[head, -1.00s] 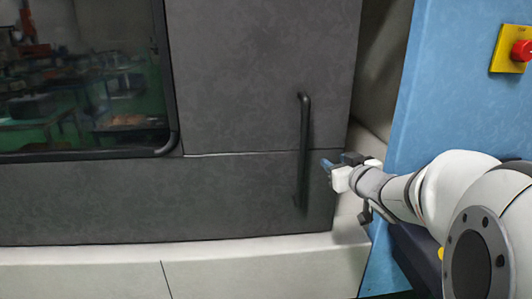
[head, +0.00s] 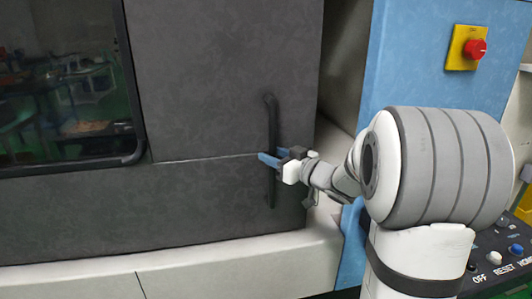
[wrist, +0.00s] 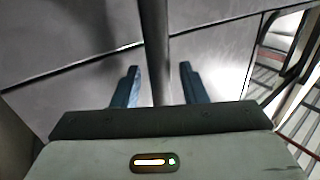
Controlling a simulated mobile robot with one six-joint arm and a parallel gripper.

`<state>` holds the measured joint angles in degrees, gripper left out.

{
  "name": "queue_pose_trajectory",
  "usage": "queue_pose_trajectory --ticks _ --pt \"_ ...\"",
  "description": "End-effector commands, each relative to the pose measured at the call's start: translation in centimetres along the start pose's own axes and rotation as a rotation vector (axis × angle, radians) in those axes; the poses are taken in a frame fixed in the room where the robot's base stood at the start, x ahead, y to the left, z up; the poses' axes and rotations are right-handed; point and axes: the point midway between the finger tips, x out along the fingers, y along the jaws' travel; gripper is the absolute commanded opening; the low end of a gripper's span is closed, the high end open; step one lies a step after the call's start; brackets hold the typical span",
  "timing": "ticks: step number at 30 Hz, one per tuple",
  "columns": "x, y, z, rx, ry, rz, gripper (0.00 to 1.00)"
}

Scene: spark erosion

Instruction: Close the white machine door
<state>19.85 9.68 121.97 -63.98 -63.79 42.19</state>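The machine door (head: 220,90) is dark grey in the head view rather than white, with a dark window at its left. Its black vertical bar handle (head: 271,115) stands near the door's right edge. My gripper (head: 272,158) is at the handle's mid-height, its blue fingers reaching in from the right. In the wrist view, the handle (wrist: 154,40) runs between the two separated fingers of my gripper (wrist: 159,67). Gaps show beside the bar, so the fingers do not look closed on it. A pale recess (head: 336,120) shows beyond the door's right edge.
A blue panel (head: 400,60) with a red button on a yellow plate (head: 466,48) stands at the right. A control panel with several buttons (head: 495,257) is at lower right. A pale ledge (head: 220,262) runs below the door.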

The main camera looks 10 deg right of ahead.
Motion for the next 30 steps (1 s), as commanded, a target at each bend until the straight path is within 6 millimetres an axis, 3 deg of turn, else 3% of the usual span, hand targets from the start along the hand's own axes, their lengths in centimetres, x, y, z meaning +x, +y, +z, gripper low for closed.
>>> queue_pose_trajectory --ticks 11,25,30 --pt "0.78 0.00 0.04 0.000 0.000 0.000 0.39" --pt "0.72 0.04 0.03 0.000 0.000 0.002 0.01" --pt "0.71 0.06 0.03 0.000 -0.001 0.002 0.00"
